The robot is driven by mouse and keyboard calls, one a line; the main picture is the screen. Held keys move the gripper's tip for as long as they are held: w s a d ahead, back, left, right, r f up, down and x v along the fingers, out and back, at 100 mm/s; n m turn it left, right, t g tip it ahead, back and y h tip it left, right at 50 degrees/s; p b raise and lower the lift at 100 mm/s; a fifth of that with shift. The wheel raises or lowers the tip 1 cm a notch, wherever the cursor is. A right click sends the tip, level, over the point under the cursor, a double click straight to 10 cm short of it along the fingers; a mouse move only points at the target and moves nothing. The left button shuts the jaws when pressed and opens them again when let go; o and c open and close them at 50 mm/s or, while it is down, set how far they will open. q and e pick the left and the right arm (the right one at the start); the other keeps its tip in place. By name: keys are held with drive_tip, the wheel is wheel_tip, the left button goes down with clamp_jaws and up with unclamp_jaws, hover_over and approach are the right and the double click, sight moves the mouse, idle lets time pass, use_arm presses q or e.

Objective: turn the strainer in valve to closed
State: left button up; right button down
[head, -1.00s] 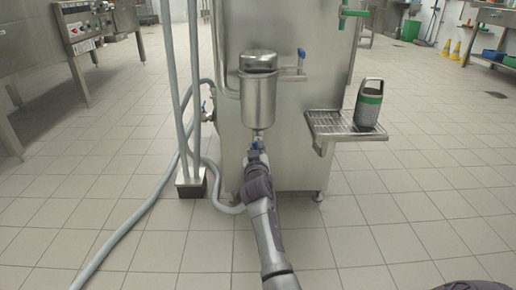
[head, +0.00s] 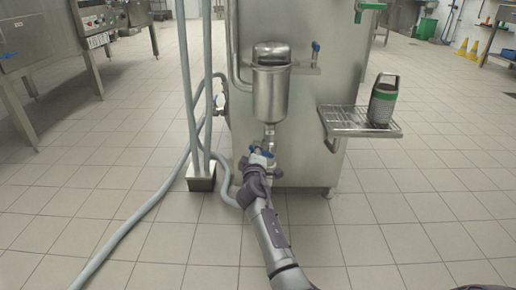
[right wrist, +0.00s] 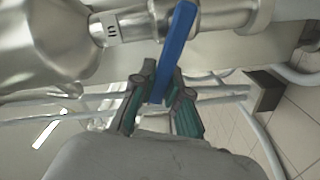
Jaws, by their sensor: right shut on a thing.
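The strainer (head: 270,92) is a steel canister with a domed lid, fixed to the front of the steel machine. The strainer in valve has a blue handle (head: 262,153) and sits on the pipe below the canister. In the right wrist view the blue handle (right wrist: 178,45) stands upright in the picture, beside a pipe with an "in" label (right wrist: 111,27). My right gripper (right wrist: 160,92) is shut on the handle's lower end, with a dark green-padded finger on each side. It also shows in the head view (head: 259,163). My left gripper is not in view.
A wire shelf (head: 340,127) with a grey-green container (head: 384,98) juts out right of the strainer. Grey hoses (head: 205,80) rise from a floor box (head: 201,178) on the left. The tiled floor in front is mostly clear.

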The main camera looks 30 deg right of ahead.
drive_tip(key=shift+w+a+f+n, duration=0.15)
drive_tip(key=shift+f+n, duration=0.4)
drive_tip(key=shift+n, duration=0.7)
drive_tip(key=shift+a+f+n, duration=0.1)
drive_tip(key=shift+f+n, duration=0.45)
drive_tip(key=shift+n, duration=0.7)
drive_tip(key=c, duration=1.2)
unclamp_jaws()
drive_tip(key=shift+f, duration=0.1)
drive_tip(key=shift+o, duration=0.3)
drive_tip(key=v, duration=1.2)
